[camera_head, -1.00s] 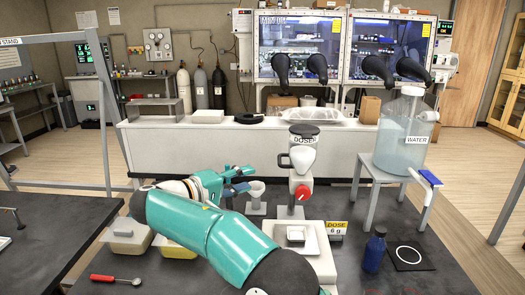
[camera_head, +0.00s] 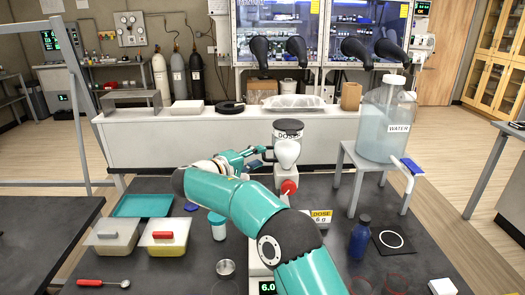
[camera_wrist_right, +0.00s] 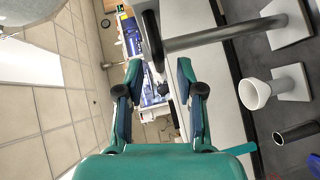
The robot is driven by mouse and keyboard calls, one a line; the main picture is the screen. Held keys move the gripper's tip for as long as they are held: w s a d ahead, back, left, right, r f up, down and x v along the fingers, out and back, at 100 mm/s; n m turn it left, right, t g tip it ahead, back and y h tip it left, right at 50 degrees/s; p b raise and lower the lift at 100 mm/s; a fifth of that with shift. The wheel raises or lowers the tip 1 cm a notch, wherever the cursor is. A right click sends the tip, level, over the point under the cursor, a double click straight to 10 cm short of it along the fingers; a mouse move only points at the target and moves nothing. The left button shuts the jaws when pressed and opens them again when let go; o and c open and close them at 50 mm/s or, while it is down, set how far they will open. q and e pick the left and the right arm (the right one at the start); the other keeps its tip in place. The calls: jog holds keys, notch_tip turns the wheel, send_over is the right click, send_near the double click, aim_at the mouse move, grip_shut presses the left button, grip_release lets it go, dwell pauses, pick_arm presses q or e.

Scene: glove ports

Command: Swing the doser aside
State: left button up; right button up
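The doser (camera_head: 288,150) is a white and grey hopper with a dark lid band, a label and a red knob (camera_head: 288,187). It stands near the table's far edge, its lower part hidden by my right arm. My right gripper (camera_head: 256,159) is just left of the doser, with its fingers pointing toward it. In the right wrist view my gripper (camera_wrist_right: 160,103) has its two fingers apart and nothing between them. A dark metal rod (camera_wrist_right: 220,38) passes beyond the fingertips there; I cannot tell whether anything touches. My left gripper is not in view.
A water jug (camera_head: 386,125) stands on a grey stand at right. Lidded tubs (camera_head: 165,237), a teal tray (camera_head: 143,205) and a metal cup (camera_head: 226,268) are left of my arm. A white funnel (camera_wrist_right: 255,93) shows in the wrist view.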

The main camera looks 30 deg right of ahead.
aim_at(264, 155)
jog(key=shift+p+x, duration=0.4)
jog(key=shift+x, duration=1.4)
jog(key=shift+f, duration=0.1)
grip_shut()
